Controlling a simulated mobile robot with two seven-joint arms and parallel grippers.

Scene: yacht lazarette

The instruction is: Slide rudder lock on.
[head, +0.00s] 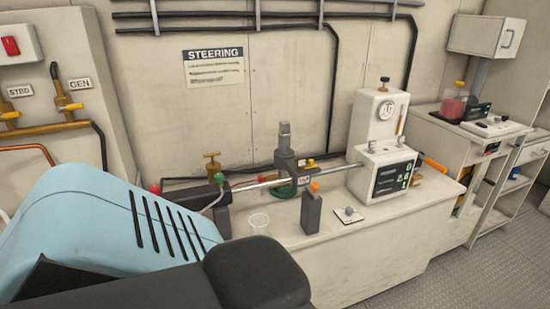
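A steering rod (262,183) runs along the bench from a dark cylinder (190,197) on the left to a white gauge unit (382,170) on the right. A grey upright post with a bracket (285,150) stands at the middle of the rod, above a green ring (284,191). A dark grey upright block with an orange knob (311,212) stands on the bench in front of the rod, apart from it. No part is labelled as the rudder lock, so I cannot tell which it is. Neither gripper is in view.
The bench's front right is clear. Valves (68,104) line the left wall. Shelving (497,190) stands right. The lower left is blocked up close.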

